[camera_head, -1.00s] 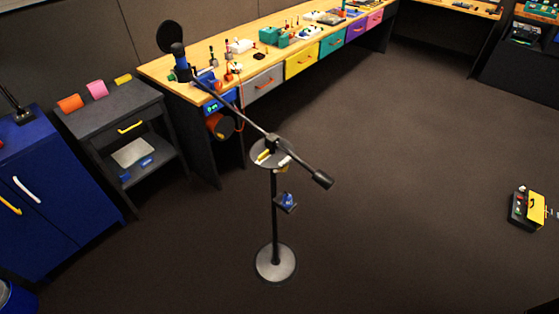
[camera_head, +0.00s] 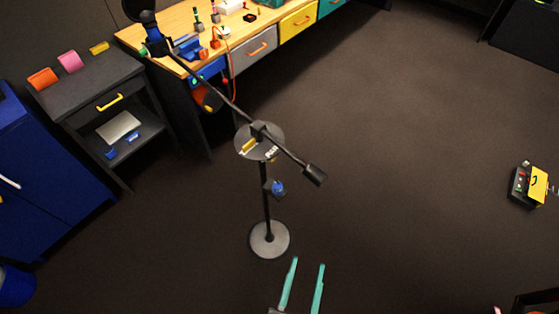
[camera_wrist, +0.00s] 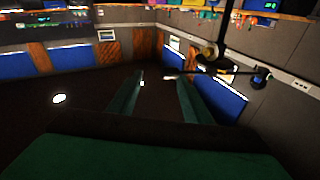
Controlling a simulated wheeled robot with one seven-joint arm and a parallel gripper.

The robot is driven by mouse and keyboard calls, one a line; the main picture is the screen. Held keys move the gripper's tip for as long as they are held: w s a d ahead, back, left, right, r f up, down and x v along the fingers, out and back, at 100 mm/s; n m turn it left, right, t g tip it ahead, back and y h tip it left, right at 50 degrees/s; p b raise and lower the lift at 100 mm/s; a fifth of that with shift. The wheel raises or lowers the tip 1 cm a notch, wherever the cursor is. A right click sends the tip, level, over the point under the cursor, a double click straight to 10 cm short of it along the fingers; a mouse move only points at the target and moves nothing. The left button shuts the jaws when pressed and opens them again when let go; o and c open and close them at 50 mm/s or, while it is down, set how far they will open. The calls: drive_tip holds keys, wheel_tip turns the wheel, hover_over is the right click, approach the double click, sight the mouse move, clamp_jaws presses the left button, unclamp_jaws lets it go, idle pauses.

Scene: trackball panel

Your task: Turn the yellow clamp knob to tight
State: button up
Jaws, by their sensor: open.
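A black stand with a round grey base (camera_head: 269,240) stands on the floor, with a grey disc (camera_head: 240,138) near its top and a slanted boom across it. A yellow bar-shaped piece (camera_head: 249,145) shows at the disc; it looks like the yellow clamp knob, but its tight or loose setting is too small to read. My gripper (camera_head: 304,275) is open and empty, with teal fingers, low in the head view and apart from the stand. In the wrist view its fingers (camera_wrist: 160,88) are spread, with a dark pole to their right.
A blue knob-like part (camera_head: 278,188) sits lower on the pole. The boom has a dark weight (camera_head: 315,175) at its right end. A workbench (camera_head: 180,22) and a dark side table (camera_head: 80,85) stand behind. Floor right of the stand is clear up to a yellow-and-black box (camera_head: 530,185).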

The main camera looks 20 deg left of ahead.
drive_tip(key=w+a+n+y, duration=0.5)
drive_tip(key=w+y, duration=0.7)
drive_tip(key=n+g+y, duration=0.5)
drive_tip(key=g+y, duration=0.2)
drive_tip(key=g, duration=0.2)
approach(274, 158)
drive_tip(key=x, duration=0.7)
drive_tip(key=shift+w+a, duration=0.25)
drive_tip(key=shift+c, duration=0.7)
drive_tip(key=c, duration=0.9)
